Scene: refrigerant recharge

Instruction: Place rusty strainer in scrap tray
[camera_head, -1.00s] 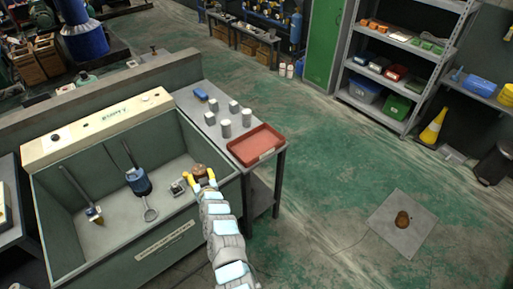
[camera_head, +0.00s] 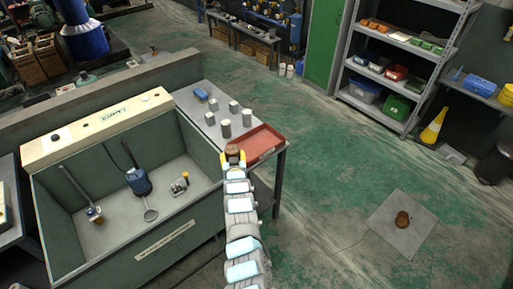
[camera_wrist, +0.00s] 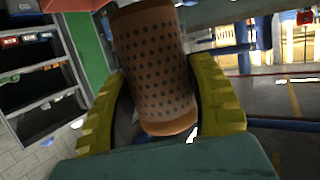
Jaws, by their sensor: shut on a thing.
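The rusty strainer (camera_wrist: 158,75) is a brown perforated cylinder. It fills the middle of the wrist view, between the two yellow fingers of my gripper (camera_wrist: 160,110), which is shut on it. In the head view my gripper (camera_head: 234,157) holds the strainer (camera_head: 233,149) at the left front corner of the red scrap tray (camera_head: 262,138). From this angle I cannot tell whether the strainer is over the tray's edge or short of it. The tray lies on the side table and its visible inside looks empty. Its near left corner is hidden by my gripper.
The grey wash basin (camera_head: 120,200) stands left, holding a blue pump (camera_head: 138,181) and a small metal fitting (camera_head: 180,184). Several grey cylinders and blocks (camera_head: 225,128) stand on the side table (camera_head: 196,108) just left of the tray.

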